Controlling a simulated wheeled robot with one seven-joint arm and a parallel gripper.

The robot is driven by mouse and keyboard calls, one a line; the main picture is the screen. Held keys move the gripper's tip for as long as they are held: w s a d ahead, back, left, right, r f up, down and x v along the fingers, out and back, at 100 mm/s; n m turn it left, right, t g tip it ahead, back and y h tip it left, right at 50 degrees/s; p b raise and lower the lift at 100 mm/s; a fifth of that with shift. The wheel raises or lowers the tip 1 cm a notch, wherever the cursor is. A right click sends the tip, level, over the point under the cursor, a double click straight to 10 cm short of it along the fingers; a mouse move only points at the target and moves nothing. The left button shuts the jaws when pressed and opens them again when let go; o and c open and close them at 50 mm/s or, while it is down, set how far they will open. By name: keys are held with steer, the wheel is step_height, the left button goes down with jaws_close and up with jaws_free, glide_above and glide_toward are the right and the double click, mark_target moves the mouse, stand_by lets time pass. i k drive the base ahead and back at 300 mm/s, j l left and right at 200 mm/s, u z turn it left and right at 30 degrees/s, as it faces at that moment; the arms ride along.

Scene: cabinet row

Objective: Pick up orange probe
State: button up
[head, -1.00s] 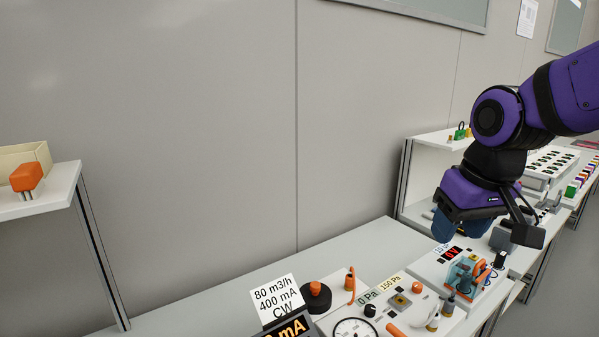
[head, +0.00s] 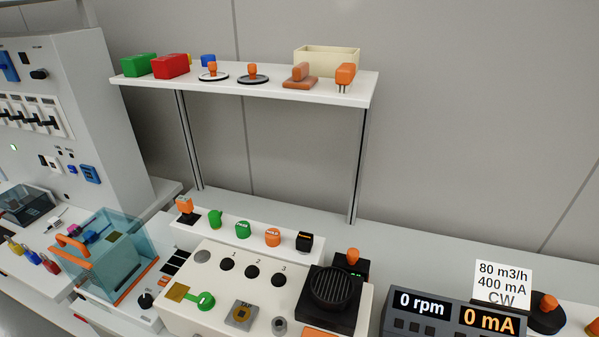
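An orange block with two thin metal prongs (head: 345,76) stands at the right end of the white shelf (head: 240,91); it may be the orange probe. Other orange pieces show too: an orange-brown block with an upright grip (head: 300,76) just left of it, two orange knobs on round discs (head: 213,71) (head: 252,73), and an orange-topped piece on a black base (head: 184,206) on the bench below. I cannot tell for certain which is the probe. My gripper is out of view.
A cream open box (head: 328,61) stands behind the pronged block. Green (head: 139,65) and red (head: 171,66) blocks sit at the shelf's left end. Below are a control panel (head: 250,290), a clear blue box (head: 113,255) and a display unit (head: 455,318). Shelf posts (head: 358,165) rise from the bench.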

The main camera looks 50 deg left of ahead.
mark_target(185, 204)
steer(key=u, duration=2.5)
